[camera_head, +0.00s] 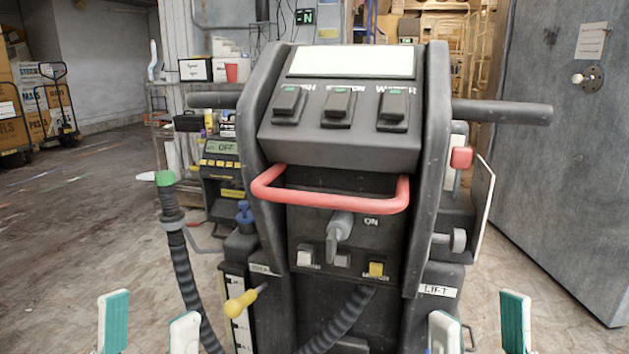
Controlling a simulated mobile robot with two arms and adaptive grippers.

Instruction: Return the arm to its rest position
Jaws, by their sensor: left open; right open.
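My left gripper (149,327) is at the bottom left, with its two teal-and-white fingertips apart and nothing between them. My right gripper (479,325) is at the bottom right, also open and empty. Only the fingertips of both show; my arms are out of view.
A ribbed hose (183,270) with a green end stands at the machine's left, near a yellow-knobbed lever (241,302). Black handlebars (502,112) stick out sideways. A large grey door (560,140) stands at right. Boxes on carts (48,110) are far left. Open floor (75,225) lies left.

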